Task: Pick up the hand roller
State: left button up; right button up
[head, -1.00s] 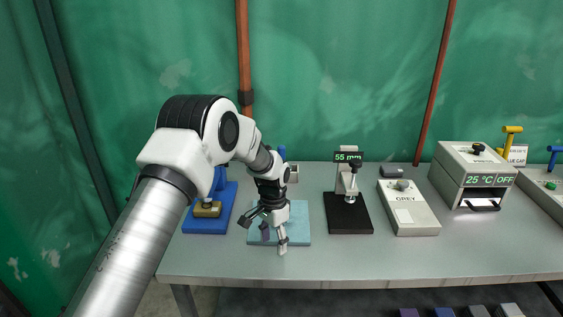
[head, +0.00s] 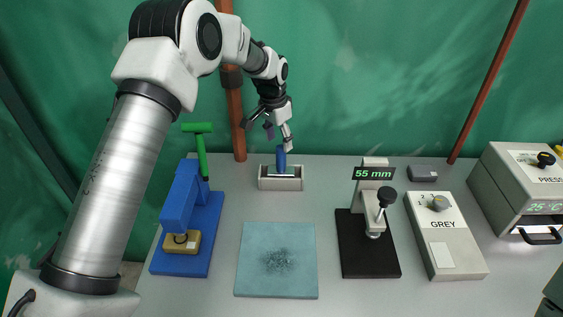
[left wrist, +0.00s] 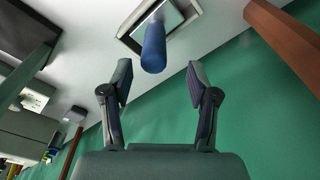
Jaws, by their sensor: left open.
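The hand roller shows as an upright blue handle (head: 281,159) in a pale grey tray (head: 265,184) at the back of the table. Its roller part is mostly hidden in the tray. In the left wrist view the blue handle (left wrist: 153,48) points towards me, just beyond the fingertips and between their lines. My left gripper (head: 268,136) is open and empty, above the tray and close to the handle's top; it also shows in the left wrist view (left wrist: 158,76). No contact with the handle shows. My right gripper is not in view.
A blue press with a green lever (head: 180,205) stands left of a speckled teal mat (head: 277,286). To the right are a black-based gauge reading 55 mm (head: 368,262), a GREY box (head: 445,235) and a press (head: 510,190). A brown pole (head: 236,110) rises behind the gripper.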

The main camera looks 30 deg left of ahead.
aim_at(281, 148)
pick_arm(q)
jog(key=shift+s+d+f+p, duration=0.45)
jog(key=shift+d+f+p, duration=0.05)
jog(key=shift+f+p, duration=0.15)
jog(key=shift+w+f+p, duration=0.15)
jog(key=shift+f+p, duration=0.4)
jog(key=shift+f, duration=0.3)
jog(key=f, duration=0.2)
jog(key=w+f, duration=0.1)
jog(key=shift+w+a, duration=0.1)
jog(key=shift+a, duration=0.15)
jog(key=shift+d, duration=0.1)
jog(key=shift+s+d+r, duration=0.1)
jog(key=shift+s+r, duration=0.1)
jog(key=shift+s, duration=0.05)
jog(key=c, duration=0.5)
grip_shut()
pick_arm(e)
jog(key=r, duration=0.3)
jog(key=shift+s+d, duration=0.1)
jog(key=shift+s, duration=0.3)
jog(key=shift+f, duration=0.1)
